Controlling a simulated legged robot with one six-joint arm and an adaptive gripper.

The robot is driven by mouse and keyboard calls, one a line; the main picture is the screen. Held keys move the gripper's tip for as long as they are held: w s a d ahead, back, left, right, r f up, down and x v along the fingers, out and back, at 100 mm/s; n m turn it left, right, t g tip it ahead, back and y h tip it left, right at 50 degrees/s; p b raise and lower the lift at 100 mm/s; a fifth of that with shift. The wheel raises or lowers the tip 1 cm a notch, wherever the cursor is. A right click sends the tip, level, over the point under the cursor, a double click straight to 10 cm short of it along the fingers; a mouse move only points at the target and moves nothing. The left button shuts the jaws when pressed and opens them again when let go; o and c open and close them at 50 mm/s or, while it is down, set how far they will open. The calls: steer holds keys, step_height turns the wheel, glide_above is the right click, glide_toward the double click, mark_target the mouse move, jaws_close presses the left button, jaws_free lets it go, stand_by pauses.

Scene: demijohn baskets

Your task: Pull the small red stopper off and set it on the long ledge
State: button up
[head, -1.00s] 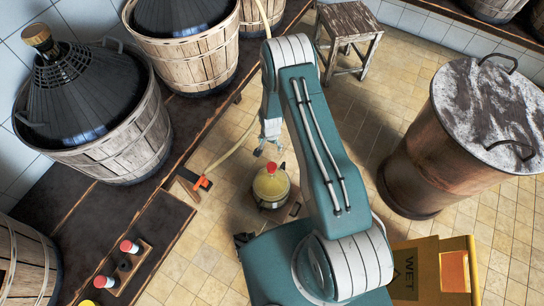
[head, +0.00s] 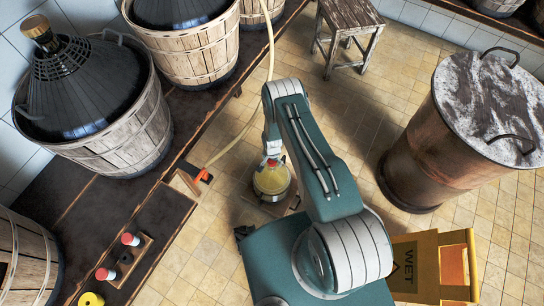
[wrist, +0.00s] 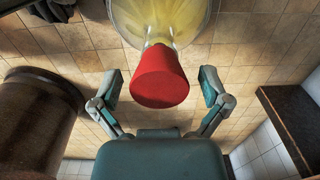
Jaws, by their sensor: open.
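The small red stopper (wrist: 160,78) fills the middle of the wrist view. It sits in the neck of a round glass vessel (wrist: 168,22) holding yellow liquid. In the wrist view my gripper (wrist: 160,86) is open, one finger on each side of the stopper, with gaps visible on both sides. The long dark ledge (head: 188,112) runs diagonally along the left in the head view.
Large demijohns in wooden baskets (head: 120,130) stand on the ledge. A small rack (head: 136,252) with red-capped items is at lower left. A hose (head: 230,145) runs near the vessel. A rusty drum (head: 420,160), stool (head: 350,22) and yellow wet-floor sign (head: 430,240) stand right.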

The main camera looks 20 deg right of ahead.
steer(key=shift+f, duration=0.5)
steer(key=c, duration=1.2)
steer(key=shift+r, duration=1.05)
steer(key=shift+r, duration=2.45)
